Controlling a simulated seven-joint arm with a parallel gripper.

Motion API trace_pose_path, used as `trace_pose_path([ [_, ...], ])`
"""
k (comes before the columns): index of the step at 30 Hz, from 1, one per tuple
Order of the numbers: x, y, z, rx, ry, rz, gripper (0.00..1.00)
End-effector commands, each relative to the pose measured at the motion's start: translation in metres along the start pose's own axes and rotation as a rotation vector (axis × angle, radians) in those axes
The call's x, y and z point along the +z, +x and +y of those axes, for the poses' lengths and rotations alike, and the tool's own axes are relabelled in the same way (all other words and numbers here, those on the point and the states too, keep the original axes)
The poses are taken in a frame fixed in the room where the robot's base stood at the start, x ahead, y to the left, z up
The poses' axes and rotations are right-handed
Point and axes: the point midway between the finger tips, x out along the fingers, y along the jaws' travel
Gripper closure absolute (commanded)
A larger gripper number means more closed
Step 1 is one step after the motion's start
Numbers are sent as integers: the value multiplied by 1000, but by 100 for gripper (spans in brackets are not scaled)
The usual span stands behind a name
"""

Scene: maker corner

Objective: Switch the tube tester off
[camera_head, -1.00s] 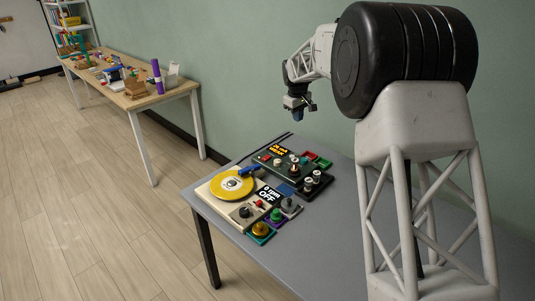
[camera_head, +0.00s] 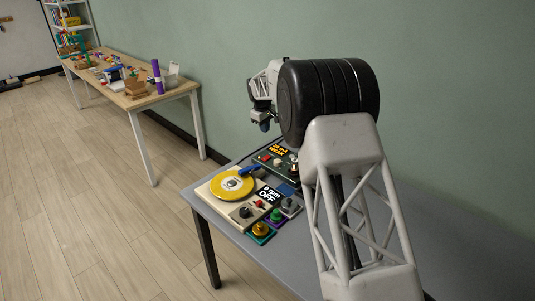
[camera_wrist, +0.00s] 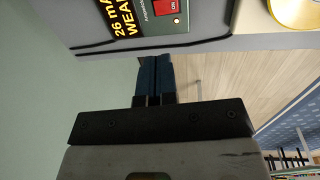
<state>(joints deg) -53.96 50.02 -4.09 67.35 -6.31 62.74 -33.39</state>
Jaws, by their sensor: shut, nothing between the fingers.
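The tube tester (camera_head: 262,165) is a dark green box at the back of the grey table, partly hidden behind my arm in the head view. Its lit display, reading 26 mA and WEAK, also shows in the wrist view (camera_wrist: 123,17). Beside the display is a red switch (camera_wrist: 168,7) marked ON, with a small lit lamp near it. My gripper (camera_head: 264,126) hangs above the back of the table, apart from the tester. In the wrist view its blue fingers (camera_wrist: 153,66) are together and empty, pointing toward the table's edge below the tester.
A cream record player (camera_head: 203,189) with a yellow disc and a display reading OFF stands at the table's front left. Several coloured knob boxes, such as the teal one (camera_head: 260,240), sit beside it. Dark cables (camera_wrist: 150,48) lie behind the tester. A green wall is close behind.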

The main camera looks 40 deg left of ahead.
Motion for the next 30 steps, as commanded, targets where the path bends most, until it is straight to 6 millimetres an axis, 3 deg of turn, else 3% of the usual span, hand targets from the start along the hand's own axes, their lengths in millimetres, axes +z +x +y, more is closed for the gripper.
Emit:
trace_pose_path([
  [14,0,13,0,-1,0,-2,100],
  [30,1,86,0,-1,0,-2,100],
])
